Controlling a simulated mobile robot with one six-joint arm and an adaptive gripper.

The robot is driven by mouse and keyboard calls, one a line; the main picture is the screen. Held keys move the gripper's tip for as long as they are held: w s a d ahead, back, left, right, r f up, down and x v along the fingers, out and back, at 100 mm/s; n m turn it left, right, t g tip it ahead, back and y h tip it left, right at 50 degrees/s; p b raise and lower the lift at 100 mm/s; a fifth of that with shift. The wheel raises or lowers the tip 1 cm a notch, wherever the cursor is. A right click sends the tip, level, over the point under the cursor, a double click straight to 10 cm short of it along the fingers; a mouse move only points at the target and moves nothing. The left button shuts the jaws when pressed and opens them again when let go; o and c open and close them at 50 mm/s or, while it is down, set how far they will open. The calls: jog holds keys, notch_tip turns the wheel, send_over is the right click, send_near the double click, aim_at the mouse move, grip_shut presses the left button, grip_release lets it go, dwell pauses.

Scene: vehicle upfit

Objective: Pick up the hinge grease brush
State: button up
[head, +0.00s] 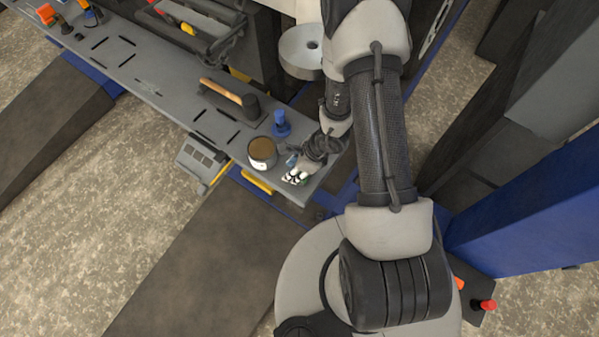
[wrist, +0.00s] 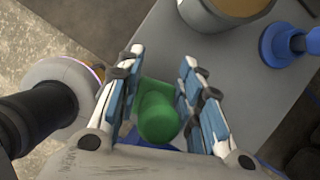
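A green object (wrist: 157,118) with a rounded end and a flatter part behind it lies between my gripper's fingers in the wrist view. It may be the hinge grease brush, but no bristles show. My gripper (wrist: 162,58) is open, with its white-and-blue fingers on either side of the green object. The pads are close to it, and I see no clear grip. In the head view my gripper (head: 296,177) is at the near end of the grey bench, and the green object is not clearly visible there.
An open can (head: 262,154) with brown contents stands close to my gripper, also in the wrist view (wrist: 204,17). A blue round-based object (head: 281,124) stands behind it. A wooden-handled mallet (head: 222,92) lies farther along the slotted grey bench (head: 150,82).

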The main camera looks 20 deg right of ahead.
jog(key=c, duration=0.3)
notch_tip(320, 180, up, 10)
jog(key=p, duration=0.4)
jog(key=o, duration=0.6)
jog(key=shift+c, duration=0.2)
grip_shut()
